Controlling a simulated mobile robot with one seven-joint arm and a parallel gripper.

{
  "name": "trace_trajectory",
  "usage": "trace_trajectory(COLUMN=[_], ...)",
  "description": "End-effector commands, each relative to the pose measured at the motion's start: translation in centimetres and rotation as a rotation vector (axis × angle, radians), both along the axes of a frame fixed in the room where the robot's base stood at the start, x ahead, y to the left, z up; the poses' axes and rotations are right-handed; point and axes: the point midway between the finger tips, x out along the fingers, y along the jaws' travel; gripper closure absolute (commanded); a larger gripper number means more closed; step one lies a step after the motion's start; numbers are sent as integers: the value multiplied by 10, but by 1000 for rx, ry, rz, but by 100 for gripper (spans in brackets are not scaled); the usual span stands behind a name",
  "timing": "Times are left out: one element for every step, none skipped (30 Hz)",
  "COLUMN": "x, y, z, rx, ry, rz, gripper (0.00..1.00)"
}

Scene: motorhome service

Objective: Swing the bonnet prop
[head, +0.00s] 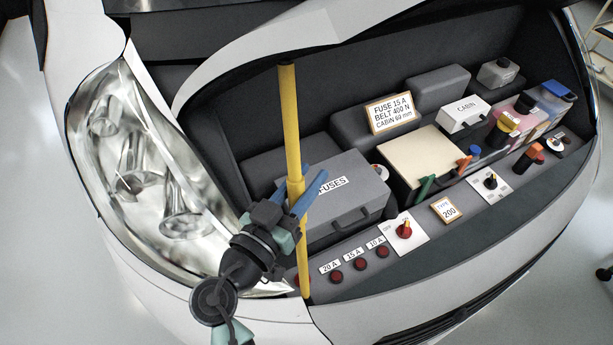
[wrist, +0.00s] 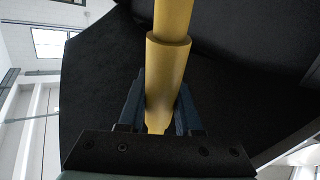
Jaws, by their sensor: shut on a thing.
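The bonnet prop is a yellow rod (head: 290,120) that stands nearly upright at the front left of the engine bay, with a thicker sleeve around its middle. Its top reaches up near the edge of the raised white bonnet (head: 290,40); I cannot tell whether it touches. Its foot is by the front panel near the headlight. My gripper (head: 298,188) has its blue fingers on either side of the rod, around the sleeve. In the wrist view the yellow sleeve (wrist: 168,80) runs between the two fingers, and my gripper (wrist: 162,105) is shut on it.
The headlight (head: 150,160) is left of my arm. Right of the rod are the grey FUSES box (head: 345,200), red fuse buttons (head: 358,264), a red rotary switch (head: 404,230), a cream box (head: 425,155) and a note card (head: 391,112). Coloured caps stand further right.

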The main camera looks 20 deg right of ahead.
Motion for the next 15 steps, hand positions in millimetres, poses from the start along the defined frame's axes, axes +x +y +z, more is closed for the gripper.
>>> trace_trajectory(x=[0, 0, 0, 0, 0, 0, 0, 0, 0, 0, 0, -1, -1, -1, -2], y=[0, 0, 0, 0, 0, -1, -2, -3, -5, -8, -10, -15, -19, -24, -31], z=[0, 0, 0, 0, 0, 0, 0, -1, -1, -1, -1, -2, -3, -4, -5], rx=[0, 0, 0, 0, 1, 3, 6, 9, 16, 22, 30, 44, 54, 69, 89], ry=[0, 0, 0, 0, 0, -1, 0, 0, 0, -1, -2, -2, -3, -2, -3], rz=[1, 1, 1, 1, 0, 0, -1, -2, -4, -6, -8, -12, -16, -20, -26], gripper=[100, 100, 100, 100, 100, 100, 100, 100, 100, 100, 100, 100, 100, 100, 100])
